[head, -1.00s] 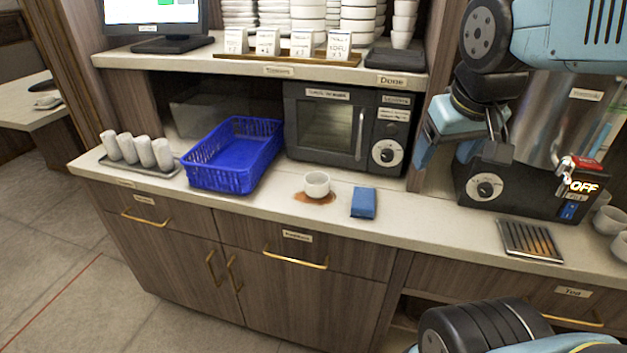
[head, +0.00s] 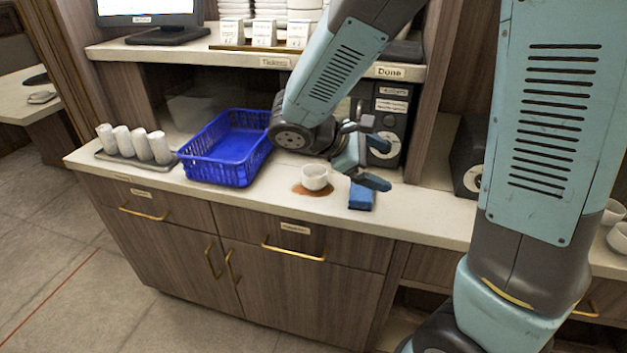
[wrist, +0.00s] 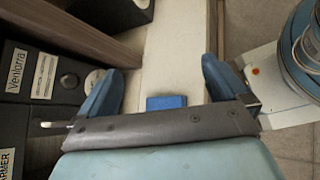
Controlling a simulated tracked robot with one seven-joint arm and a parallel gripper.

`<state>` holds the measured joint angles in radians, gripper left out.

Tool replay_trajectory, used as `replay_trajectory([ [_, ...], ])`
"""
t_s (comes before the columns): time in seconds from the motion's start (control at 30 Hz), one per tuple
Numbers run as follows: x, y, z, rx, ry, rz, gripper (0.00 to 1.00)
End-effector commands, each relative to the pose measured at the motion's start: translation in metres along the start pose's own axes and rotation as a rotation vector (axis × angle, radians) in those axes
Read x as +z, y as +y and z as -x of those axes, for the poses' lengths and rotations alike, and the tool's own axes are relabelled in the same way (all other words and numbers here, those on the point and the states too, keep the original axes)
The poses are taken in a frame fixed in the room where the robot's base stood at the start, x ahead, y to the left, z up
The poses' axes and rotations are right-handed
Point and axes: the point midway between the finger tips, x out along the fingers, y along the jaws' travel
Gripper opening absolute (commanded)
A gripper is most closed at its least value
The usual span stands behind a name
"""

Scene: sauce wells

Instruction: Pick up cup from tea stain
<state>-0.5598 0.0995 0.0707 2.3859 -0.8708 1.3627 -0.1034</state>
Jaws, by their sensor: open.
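A small white cup (head: 314,177) stands upright on a brown tea stain (head: 301,190) on the counter in the head view. My gripper (head: 383,162) is open and empty, to the right of the cup and above the blue sponge-like block (head: 361,196). It is apart from the cup. In the wrist view my gripper (wrist: 160,88) shows its two fingers spread wide, with the blue block (wrist: 166,102) between them beyond the palm edge. The cup is not visible in the wrist view.
A blue basket (head: 228,150) and a tray of rolled white towels (head: 134,146) stand left of the cup. A shelf (head: 270,58) overhangs the counter. The counter's front edge is clear.

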Motion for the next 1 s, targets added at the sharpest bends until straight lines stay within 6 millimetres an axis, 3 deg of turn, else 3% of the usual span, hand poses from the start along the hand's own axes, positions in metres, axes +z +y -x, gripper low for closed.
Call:
replay_trajectory([
  [0.3, -0.086, 0.008, 0.034, 0.338, -0.195, 0.334, 1.00],
  [0.6, -0.172, -0.010, 0.075, 0.667, -0.335, 0.572, 1.00],
  [0.8, -0.203, -0.024, 0.090, 0.793, -0.377, 0.647, 1.00],
  [1.0, -0.210, -0.019, 0.087, 0.821, -0.388, 0.662, 1.00],
])
